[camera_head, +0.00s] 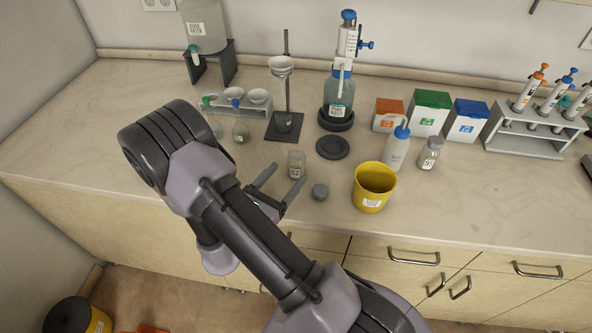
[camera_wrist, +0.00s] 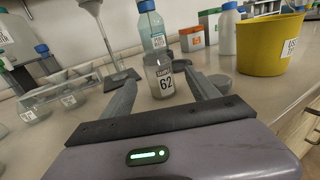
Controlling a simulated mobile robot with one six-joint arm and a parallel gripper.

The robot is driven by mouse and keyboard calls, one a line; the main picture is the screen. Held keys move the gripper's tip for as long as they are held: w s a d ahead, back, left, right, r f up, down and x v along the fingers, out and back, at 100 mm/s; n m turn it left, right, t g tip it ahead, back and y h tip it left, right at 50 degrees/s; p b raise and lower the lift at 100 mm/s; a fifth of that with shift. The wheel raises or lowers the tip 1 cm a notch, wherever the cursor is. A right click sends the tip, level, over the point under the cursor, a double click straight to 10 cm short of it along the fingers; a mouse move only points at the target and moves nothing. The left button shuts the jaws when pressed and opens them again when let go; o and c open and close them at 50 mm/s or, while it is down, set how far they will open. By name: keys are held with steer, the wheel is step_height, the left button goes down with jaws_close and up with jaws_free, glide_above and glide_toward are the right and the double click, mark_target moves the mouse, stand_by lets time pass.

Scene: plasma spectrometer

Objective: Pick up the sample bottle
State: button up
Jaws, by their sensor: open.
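The sample bottle (camera_head: 296,164) is a small clear glass jar with a white label, standing upright on the counter. In the wrist view the bottle (camera_wrist: 158,77) shows its label reading 62 and no lid is seen on it. My gripper (camera_head: 281,182) is open, with its two fingers pointing at the bottle from the front. In the wrist view the fingertips (camera_wrist: 160,85) are spread on either side of the bottle, which appears between or just beyond them. I cannot tell the exact depth. Nothing is held.
A small grey cap (camera_head: 320,191) lies right of my gripper, near a yellow bucket (camera_head: 373,186). Behind the bottle are a dark round disc (camera_head: 332,147), a dispenser bottle (camera_head: 339,92) and a funnel stand (camera_head: 286,130). Flasks (camera_head: 240,132) stand to the left. The front left counter is clear.

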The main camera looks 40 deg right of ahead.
mark_target(303, 152)
steer(key=b+x, duration=0.3)
steer(key=x, duration=0.7)
steer(key=shift+w+d, duration=0.15)
steer(key=c, duration=1.5)
steer(key=shift+r, duration=0.3)
step_height(303, 152, up, 3)
steer(key=shift+r+p, duration=0.2)
steer(key=shift+p, duration=1.05)
steer(key=a+p, duration=0.1)
steer(key=a, duration=0.4)
steer(key=a+p, duration=0.1)
steer(key=a, duration=0.4)
steer(key=a+r+p, duration=0.1)
steer(key=a+p, duration=0.1)
steer(key=a, duration=0.4)
steer(key=shift+a, duration=0.1)
